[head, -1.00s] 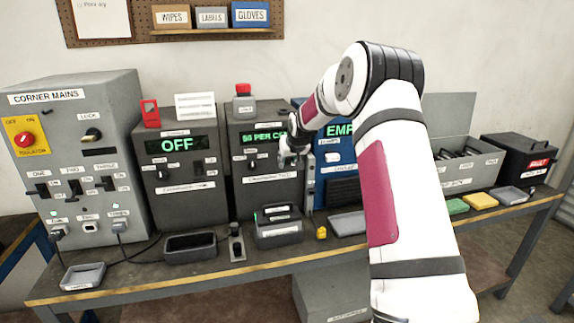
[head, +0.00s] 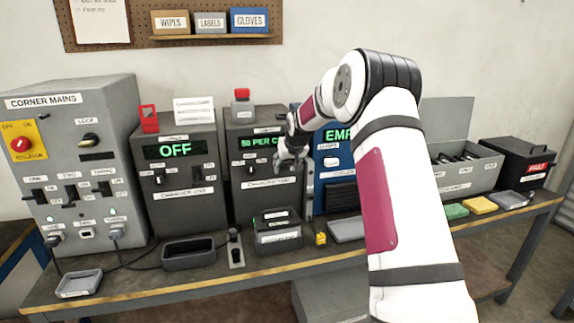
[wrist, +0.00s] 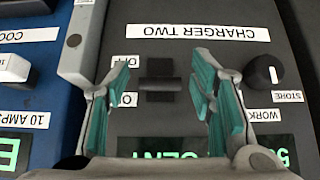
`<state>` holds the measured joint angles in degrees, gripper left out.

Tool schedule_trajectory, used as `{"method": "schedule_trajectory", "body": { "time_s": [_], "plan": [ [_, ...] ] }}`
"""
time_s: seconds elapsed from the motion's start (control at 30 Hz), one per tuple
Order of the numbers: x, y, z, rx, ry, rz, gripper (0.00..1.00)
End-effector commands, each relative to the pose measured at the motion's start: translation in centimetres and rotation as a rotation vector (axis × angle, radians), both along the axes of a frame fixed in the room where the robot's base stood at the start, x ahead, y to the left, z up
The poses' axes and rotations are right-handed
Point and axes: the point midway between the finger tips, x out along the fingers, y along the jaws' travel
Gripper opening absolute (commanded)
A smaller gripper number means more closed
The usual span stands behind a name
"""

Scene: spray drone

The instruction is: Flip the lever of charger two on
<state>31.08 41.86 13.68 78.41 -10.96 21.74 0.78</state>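Charger two (head: 246,205) is a dark grey box with a green "50 PER CENT" display, left of my arm in the head view. My gripper (head: 284,158) is in front of its upper right panel. The wrist view is upside down and shows the "CHARGER TWO" label (wrist: 198,32) and the black lever (wrist: 160,84) beside OFF and ON marks. My gripper (wrist: 163,92) is open, with its teal-padded fingers on either side of the lever and apart from it. Which way the lever is set is hard to tell. In the head view my gripper hides the lever.
A knob marked STORE and WORK (wrist: 265,72) is beside one finger. A grey upright bar (wrist: 84,40) and the blue cooler panel (wrist: 30,90) are close on the other side. Charger one (head: 178,205) shows OFF. Trays and a black holder (head: 277,236) stand on the bench in front.

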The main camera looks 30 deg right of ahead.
Motion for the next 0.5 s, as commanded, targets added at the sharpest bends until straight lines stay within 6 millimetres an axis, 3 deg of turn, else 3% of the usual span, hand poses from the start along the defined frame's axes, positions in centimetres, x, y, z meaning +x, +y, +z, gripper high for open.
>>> {"method": "schedule_trajectory", "body": {
  "time_s": [0.23,0.5],
  "plan": [
    [-0.7,0.2,1.0,-0.001,-0.002,0.0,0.5],
    [-3.8,1.0,5.0,-0.002,-0.002,-0.001,0.5]
  ]
}}
